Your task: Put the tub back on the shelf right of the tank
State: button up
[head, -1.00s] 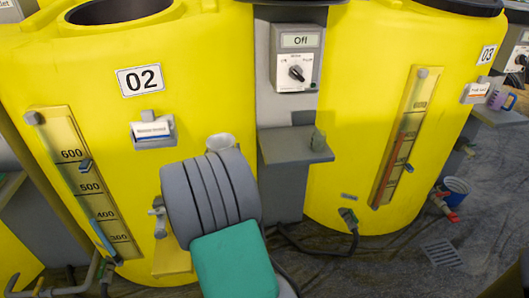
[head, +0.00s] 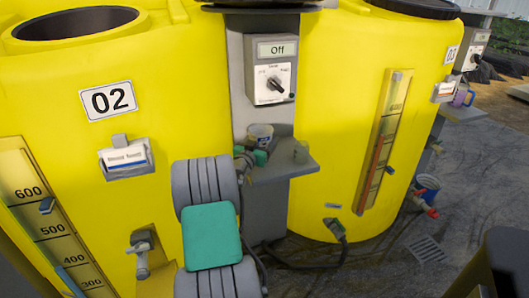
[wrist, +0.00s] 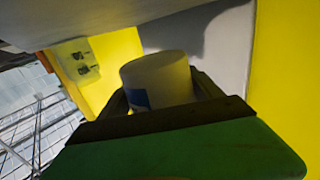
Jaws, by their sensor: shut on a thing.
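The small white tub (head: 260,132) shows in the head view in front of the grey post, at the left end of the grey shelf (head: 290,168). My gripper (head: 257,156) is shut on it. In the wrist view the tub (wrist: 160,82), with a blue patch on its side, sits between the two fingers (wrist: 165,105). The tub looks upright to slightly tilted. I cannot tell whether its base touches the shelf, as the gripper and arm cover that part. The yellow tank 02 (head: 60,110) stands left of the shelf.
Above is a control box (head: 273,75) with a knob, reading "Off". Another yellow tank (head: 345,100) stands to the right. A valve (head: 142,250) and a cable (head: 335,232) are lower down.

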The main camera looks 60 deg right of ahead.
jog(key=shift+d+f, duration=0.4)
jog(key=shift+s+d+f+b, duration=0.15)
jog(key=shift+f+b, duration=0.3)
jog(key=shift+f, duration=1.3)
jog(key=shift+f, duration=0.2)
jog(key=o, duration=1.9)
jog(key=shift+c, duration=0.2)
jog(key=shift+r, duration=0.15)
jog(key=shift+r, duration=0.15)
jog(key=a, duration=1.2)
jog(key=shift+s, duration=0.2)
